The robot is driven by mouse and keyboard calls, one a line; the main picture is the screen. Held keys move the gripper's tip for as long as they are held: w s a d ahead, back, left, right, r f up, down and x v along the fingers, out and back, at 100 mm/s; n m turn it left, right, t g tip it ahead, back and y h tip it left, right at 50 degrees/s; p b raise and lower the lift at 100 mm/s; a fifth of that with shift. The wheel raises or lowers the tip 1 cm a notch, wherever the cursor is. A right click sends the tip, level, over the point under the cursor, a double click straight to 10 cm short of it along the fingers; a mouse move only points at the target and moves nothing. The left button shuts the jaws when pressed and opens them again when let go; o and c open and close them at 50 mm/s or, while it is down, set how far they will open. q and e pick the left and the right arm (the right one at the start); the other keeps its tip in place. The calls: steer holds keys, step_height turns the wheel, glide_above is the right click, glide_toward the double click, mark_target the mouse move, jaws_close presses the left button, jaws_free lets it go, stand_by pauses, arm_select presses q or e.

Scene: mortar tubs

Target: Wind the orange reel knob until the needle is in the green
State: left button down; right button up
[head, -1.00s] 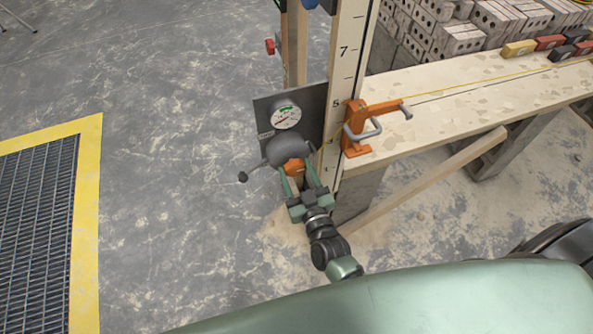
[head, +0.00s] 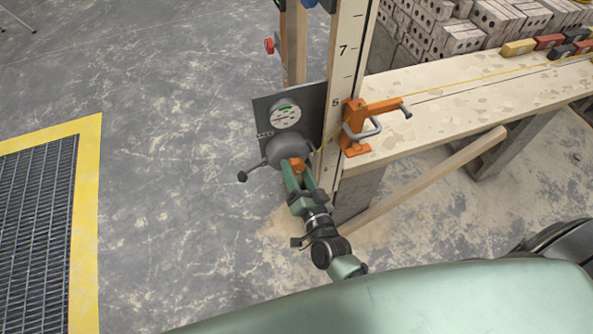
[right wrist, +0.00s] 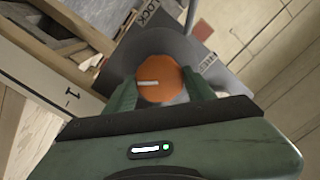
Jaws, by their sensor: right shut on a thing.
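The orange reel knob (head: 297,164) is on the front of a dark grey round reel (head: 282,150). In the right wrist view the knob (right wrist: 160,79) is a round disc with a pale line on its face. My right gripper (head: 296,170) is shut on it, one finger on each side. A white-faced gauge (head: 286,117) with a green arc near its top sits on a grey plate above the reel. The needle is too small to read surely. My left gripper is not in view.
A grey arm with a dark ball end (head: 243,176) sticks out left of the reel. An orange clamp (head: 357,127) grips the wooden plank (head: 470,85) right of the numbered post (head: 347,50). Open floor lies left, towards a yellow-edged grate (head: 85,150).

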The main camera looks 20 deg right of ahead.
steer(key=m+b, duration=0.1)
steer(key=m, duration=0.4)
steer(key=shift+f+m, duration=0.15)
steer(key=shift+m, duration=0.15)
steer(key=m+b, duration=0.2)
steer(key=m, duration=0.3)
steer(key=shift+m, duration=0.4)
steer(key=shift+d, duration=0.1)
steer(key=o, duration=1.4)
steer(key=s+b, duration=0.1)
steer(key=s, duration=0.7)
steer(key=shift+d, duration=0.15)
